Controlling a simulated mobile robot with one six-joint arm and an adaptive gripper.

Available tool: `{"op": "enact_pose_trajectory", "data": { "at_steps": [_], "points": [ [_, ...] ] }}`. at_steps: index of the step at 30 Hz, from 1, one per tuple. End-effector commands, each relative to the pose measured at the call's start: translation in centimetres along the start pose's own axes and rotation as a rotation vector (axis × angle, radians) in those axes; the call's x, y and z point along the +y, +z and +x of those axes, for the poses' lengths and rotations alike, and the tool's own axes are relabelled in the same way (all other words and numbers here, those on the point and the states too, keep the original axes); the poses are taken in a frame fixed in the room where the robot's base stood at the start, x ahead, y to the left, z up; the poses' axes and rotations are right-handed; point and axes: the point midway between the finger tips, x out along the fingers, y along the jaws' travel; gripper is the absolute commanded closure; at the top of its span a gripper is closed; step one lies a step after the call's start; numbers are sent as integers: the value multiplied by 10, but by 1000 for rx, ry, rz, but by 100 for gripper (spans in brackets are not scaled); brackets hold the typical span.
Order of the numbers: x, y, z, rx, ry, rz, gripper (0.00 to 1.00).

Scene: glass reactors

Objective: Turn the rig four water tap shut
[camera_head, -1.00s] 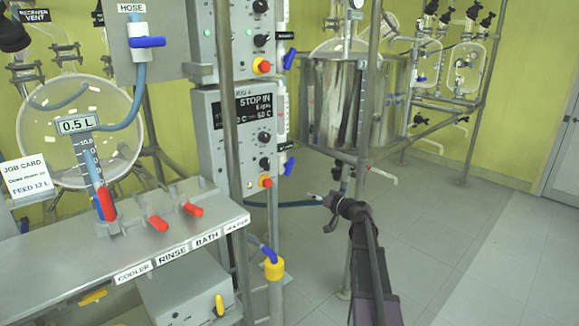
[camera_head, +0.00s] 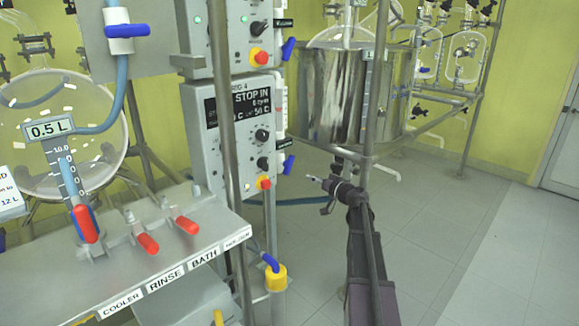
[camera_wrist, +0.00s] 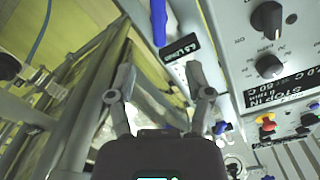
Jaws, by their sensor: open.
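The rig four control box (camera_head: 238,125) stands at the picture's middle in the head view, marked RIG 4 with a STOP IN screen. On its right side a blue tap handle (camera_head: 288,164) points up to the right. A similar blue handle (camera_head: 289,49) is on the box above. In the wrist view a blue handle (camera_wrist: 159,22) hangs beside a dark label (camera_wrist: 180,48); I cannot tell which handle it is. My gripper (camera_wrist: 163,84) is open and empty, its fingers apart. In the head view my gripper (camera_head: 313,180) is right of the lower handle, apart from it.
A steel vessel (camera_head: 335,95) stands behind my arm. A thin upright pole (camera_head: 371,110) passes close to my arm. A bench (camera_head: 150,265) with red taps is at left. A yellow-collared pipe (camera_head: 275,278) rises at the bench's right end. Floor (camera_head: 460,240) is clear at right.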

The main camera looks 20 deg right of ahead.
Motion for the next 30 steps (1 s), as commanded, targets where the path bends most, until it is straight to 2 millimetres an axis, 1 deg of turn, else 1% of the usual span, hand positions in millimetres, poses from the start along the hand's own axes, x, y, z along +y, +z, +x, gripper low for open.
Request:
{"op": "enact_pose_trajectory", "data": {
  "at_steps": [8, 14, 20, 30],
  "points": [
    [2, -1, 1, 1, 2, 0, 34],
    [4, -2, 14, 1, 3, 0, 34],
    [4, -2, 40, 1, 2, 0, 34],
    [5, -3, 92, 1, 3, 0, 34]
  ]
}}
